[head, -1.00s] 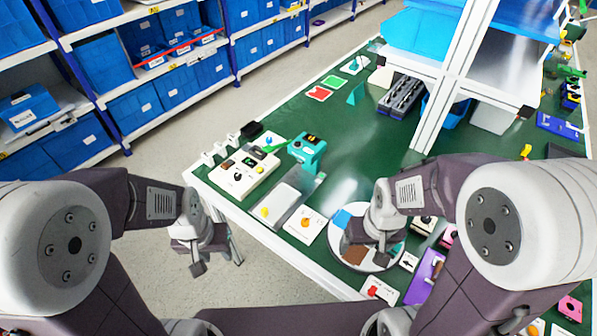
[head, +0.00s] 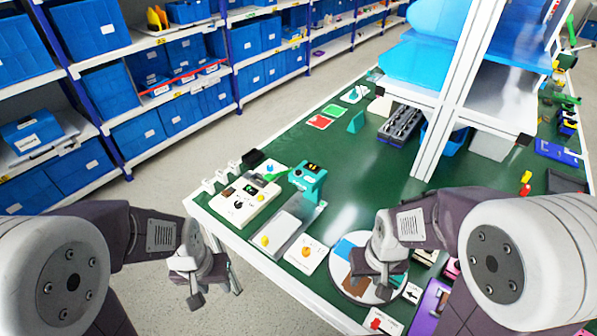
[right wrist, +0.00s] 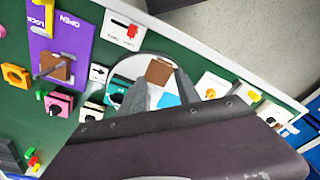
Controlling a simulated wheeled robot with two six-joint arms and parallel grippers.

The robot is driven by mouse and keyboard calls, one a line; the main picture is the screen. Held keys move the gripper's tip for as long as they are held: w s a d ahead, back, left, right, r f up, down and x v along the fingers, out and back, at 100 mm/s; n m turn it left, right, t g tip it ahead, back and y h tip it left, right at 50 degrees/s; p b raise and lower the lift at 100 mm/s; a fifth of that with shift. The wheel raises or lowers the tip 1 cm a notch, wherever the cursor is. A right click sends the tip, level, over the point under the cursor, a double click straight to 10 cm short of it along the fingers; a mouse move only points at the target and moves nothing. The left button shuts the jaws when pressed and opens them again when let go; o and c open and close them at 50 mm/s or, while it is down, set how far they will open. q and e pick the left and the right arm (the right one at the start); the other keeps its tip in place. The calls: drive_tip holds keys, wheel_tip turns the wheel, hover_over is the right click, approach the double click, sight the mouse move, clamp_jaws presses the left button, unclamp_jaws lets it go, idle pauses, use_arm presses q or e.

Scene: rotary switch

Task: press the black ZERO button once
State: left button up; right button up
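I cannot make out the ZERO lettering, so I cannot tell which dark control is the button. A white panel (head: 262,195) with small black controls stands near the table's left corner. Beside it is a teal device (head: 308,183) with a dark display. My right gripper (head: 385,287) is over a round white plate (head: 343,281) with brown and blue pieces. In the right wrist view its two grey fingers (right wrist: 161,90) are apart with nothing seen between them. My left gripper (head: 213,288) hangs off the table's front left edge, fingers apart and empty.
A purple panel (right wrist: 68,40) and pink block (right wrist: 57,104) lie near the plate. A card with an orange knob (head: 306,252) is left of it. White shelf posts (head: 450,110) rise from the green table (head: 345,170). Blue-bin shelves stand behind at left.

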clamp_jaws()
idle(1.4)
